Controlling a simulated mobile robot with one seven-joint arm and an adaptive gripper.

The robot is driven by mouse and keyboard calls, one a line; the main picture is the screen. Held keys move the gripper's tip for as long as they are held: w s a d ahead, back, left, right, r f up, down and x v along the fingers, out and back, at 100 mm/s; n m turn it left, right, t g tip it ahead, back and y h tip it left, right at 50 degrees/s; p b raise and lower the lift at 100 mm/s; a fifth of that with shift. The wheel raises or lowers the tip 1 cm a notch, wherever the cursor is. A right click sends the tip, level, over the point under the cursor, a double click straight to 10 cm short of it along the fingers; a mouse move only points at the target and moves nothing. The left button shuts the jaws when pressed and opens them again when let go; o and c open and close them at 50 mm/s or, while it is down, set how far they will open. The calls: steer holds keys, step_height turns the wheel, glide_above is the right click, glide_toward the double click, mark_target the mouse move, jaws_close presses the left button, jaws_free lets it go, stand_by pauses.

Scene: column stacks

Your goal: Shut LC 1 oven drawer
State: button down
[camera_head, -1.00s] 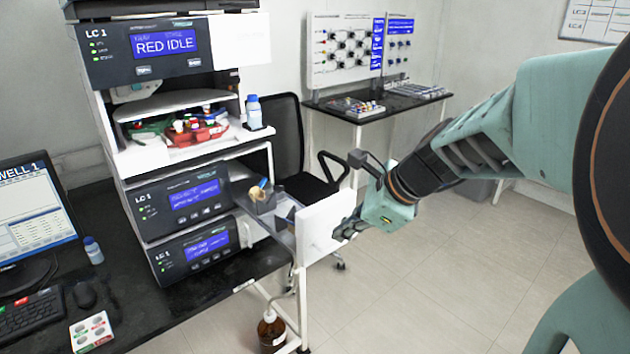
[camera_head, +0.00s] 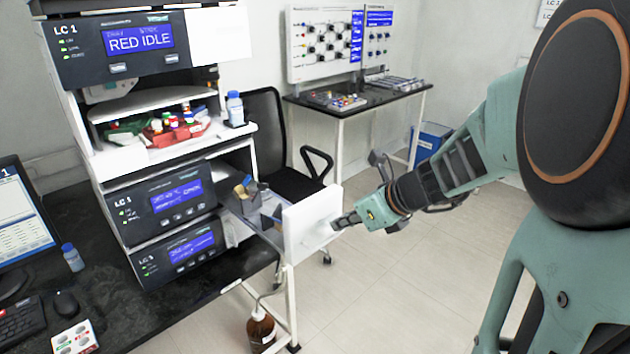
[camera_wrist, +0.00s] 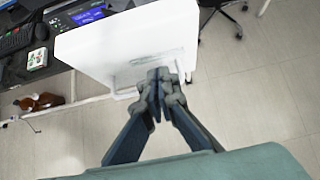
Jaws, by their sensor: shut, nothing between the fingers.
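The LC 1 oven drawer stands pulled out to the right of the LC 1 stack (camera_head: 150,180) in the head view. Its white front panel (camera_head: 311,224) faces my arm, and a clear tray (camera_head: 258,225) with small dark parts sits behind the panel. My gripper (camera_head: 338,224) is shut and empty, with its fingertips at the outer face of the panel. In the wrist view the shut fingertips (camera_wrist: 158,78) overlap the lower part of the white panel (camera_wrist: 130,45); whether they touch it I cannot tell.
A black office chair (camera_head: 280,150) stands behind the drawer. A brown bottle (camera_head: 261,330) sits on the floor below it. A small white-labelled bottle (camera_head: 235,108) stands on the stack's open shelf. Floor right of the drawer is clear.

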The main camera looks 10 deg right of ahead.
steer(key=shift+x, duration=1)
steer(key=shift+w+a, duration=0.1)
steer(key=shift+w, duration=0.05)
